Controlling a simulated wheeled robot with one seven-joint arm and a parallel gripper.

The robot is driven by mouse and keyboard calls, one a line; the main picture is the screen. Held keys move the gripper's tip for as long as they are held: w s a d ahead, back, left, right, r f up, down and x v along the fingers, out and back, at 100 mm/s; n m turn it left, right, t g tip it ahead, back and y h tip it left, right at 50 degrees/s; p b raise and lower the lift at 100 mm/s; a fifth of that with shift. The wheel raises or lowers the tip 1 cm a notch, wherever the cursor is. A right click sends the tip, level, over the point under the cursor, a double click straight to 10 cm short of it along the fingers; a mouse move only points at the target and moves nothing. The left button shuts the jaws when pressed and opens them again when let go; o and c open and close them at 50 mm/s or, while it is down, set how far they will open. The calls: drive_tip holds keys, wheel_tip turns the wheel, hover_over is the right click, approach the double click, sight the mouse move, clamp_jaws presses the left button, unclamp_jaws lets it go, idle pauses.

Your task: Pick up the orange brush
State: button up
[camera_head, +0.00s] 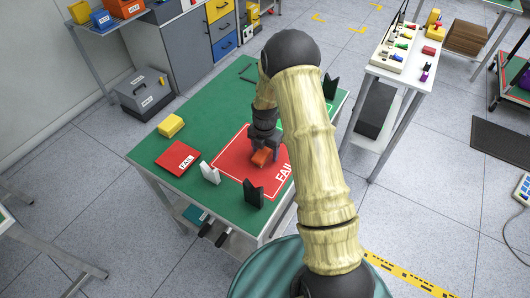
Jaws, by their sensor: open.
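The orange brush (261,157) lies on the red FAIL mat (228,165) on the green table (205,108). It looks like a small orange block; its far end is hidden behind my gripper. My gripper (262,149) is open and points down at the orange brush, with its fingers close around or just above it. I cannot tell whether the fingers touch it. My arm hides the right part of the mat and of the table.
A yellow block (171,125), a red FAIL box (178,157), a white holder (210,173) and a black holder (254,193) stand around the mat. Another black holder (330,87) is at the far right. The table's far left part is clear. A white side table (405,58) stands to the right.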

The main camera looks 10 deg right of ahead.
sight(265, 149)
drive_tip(key=shift+c, duration=0.4)
drive_tip(key=c, duration=1)
drive_tip(key=shift+w, duration=0.1)
drive_tip(key=shift+w+r, duration=0.15)
drive_tip(key=shift+r, duration=0.45)
drive_tip(key=r, duration=0.6)
drive_tip(key=r+b, duration=0.1)
drive_tip(key=r, duration=0.1)
drive_tip(key=shift+s+r, duration=0.25)
drive_tip(key=shift+r, duration=0.15)
